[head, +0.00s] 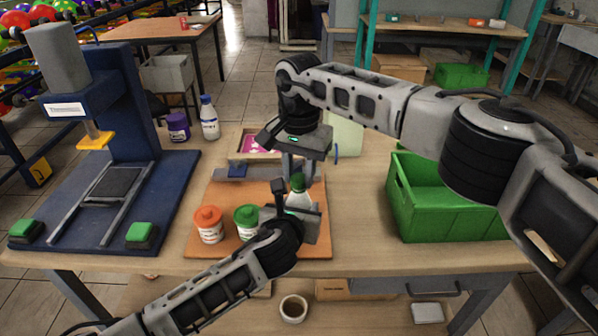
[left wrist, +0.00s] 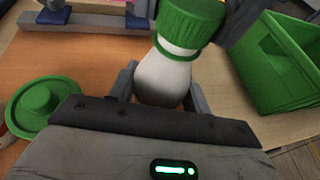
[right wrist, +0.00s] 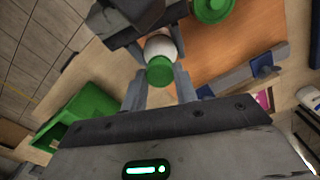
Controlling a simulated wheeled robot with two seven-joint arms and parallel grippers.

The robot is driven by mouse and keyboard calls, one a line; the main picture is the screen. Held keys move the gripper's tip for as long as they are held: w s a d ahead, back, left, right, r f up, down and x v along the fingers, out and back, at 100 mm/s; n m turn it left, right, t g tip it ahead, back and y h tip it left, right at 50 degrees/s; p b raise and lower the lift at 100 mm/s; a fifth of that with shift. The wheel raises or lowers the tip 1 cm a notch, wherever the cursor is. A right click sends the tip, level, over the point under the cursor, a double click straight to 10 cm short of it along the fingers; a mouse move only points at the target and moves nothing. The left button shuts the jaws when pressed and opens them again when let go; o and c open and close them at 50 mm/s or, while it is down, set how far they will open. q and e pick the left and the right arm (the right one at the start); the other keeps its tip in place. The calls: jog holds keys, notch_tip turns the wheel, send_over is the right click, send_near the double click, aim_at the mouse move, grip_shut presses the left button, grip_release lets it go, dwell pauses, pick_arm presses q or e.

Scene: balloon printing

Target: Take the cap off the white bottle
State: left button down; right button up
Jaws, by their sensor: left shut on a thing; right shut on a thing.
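The white bottle (head: 302,197) stands on the orange board, with its green ribbed cap (head: 298,182) on top. My left gripper (head: 299,210) is shut on the white body, which shows between its fingers in the left wrist view (left wrist: 163,80). The cap (left wrist: 192,25) sits on the bottle's neck there. My right gripper (head: 297,174) comes from above, its fingers shut on either side of the cap, also seen in the right wrist view (right wrist: 159,72).
An orange-capped jar (head: 208,225) and a green-capped jar (head: 246,222) stand left of my left gripper on the orange board (head: 228,190). A blue printing press (head: 125,110) is at left, a green crate (head: 415,215) at right. A purple-capped jar and a blue-capped bottle (head: 209,118) stand behind.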

aim_at(299, 178)
pick_arm(q)
jog(key=shift+f, duration=0.1)
pick_arm(e)
jog(key=shift+r, duration=1)
jog(key=shift+r, duration=2)
pick_arm(q)
jog(key=c, duration=0.6)
grip_release()
